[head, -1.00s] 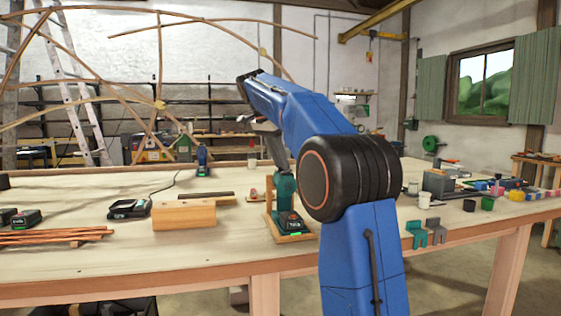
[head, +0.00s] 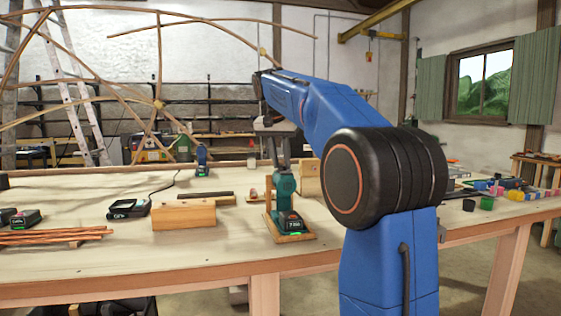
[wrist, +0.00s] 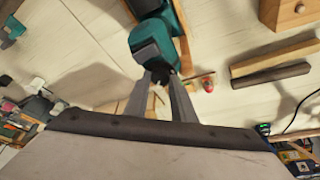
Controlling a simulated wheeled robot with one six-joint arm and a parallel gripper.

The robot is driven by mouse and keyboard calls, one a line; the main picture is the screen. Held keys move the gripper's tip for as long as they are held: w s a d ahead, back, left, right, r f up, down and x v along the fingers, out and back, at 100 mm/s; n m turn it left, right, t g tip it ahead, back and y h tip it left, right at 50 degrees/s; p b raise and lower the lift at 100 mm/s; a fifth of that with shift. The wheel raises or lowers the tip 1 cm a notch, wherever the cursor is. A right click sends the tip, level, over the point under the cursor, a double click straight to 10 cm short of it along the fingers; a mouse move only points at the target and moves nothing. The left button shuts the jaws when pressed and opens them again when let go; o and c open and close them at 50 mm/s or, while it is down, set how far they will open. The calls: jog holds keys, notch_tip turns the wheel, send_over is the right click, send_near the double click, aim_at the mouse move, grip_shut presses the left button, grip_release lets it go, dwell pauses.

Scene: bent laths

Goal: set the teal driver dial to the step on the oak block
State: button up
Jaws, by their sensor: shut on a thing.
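The teal driver (head: 286,190) stands upright on its battery foot on a small wooden stand (head: 268,227), right of the middle of the bench. In the wrist view its teal body (wrist: 170,18) lies at the top centre. My gripper (head: 278,162) comes down on the driver's upper end. In the wrist view my gripper (wrist: 160,76) is shut on the dark collar end of the driver, where the dial sits. The dial's marks are hidden. A pale wooden block (head: 184,215) lies left of the driver, and another wooden block (head: 309,178) stands behind it. I cannot tell which is oak.
A blue driver (head: 202,161) stands farther back. A black charger (head: 129,209) with a cable and copper-coloured rods (head: 60,235) lie to the left. Coloured blocks (head: 487,202) lie at the far right.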

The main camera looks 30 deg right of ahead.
jog(key=n, duration=0.2)
jog(key=n+t+y, duration=0.1)
jog(key=n, duration=0.1)
jog(key=shift+s+d+n+y, duration=0.15)
jog(key=shift+d+n+y, duration=0.05)
jog(key=shift+n+y, duration=0.1)
jog(key=shift+d+n+y, duration=0.15)
jog(key=shift+n+y, duration=0.55)
jog(key=shift+n, duration=1.2)
jog(key=o, duration=0.8)
jog(key=v, duration=1.7)
jog(key=shift+s+d, duration=0.1)
jog(key=shift+s, duration=0.35)
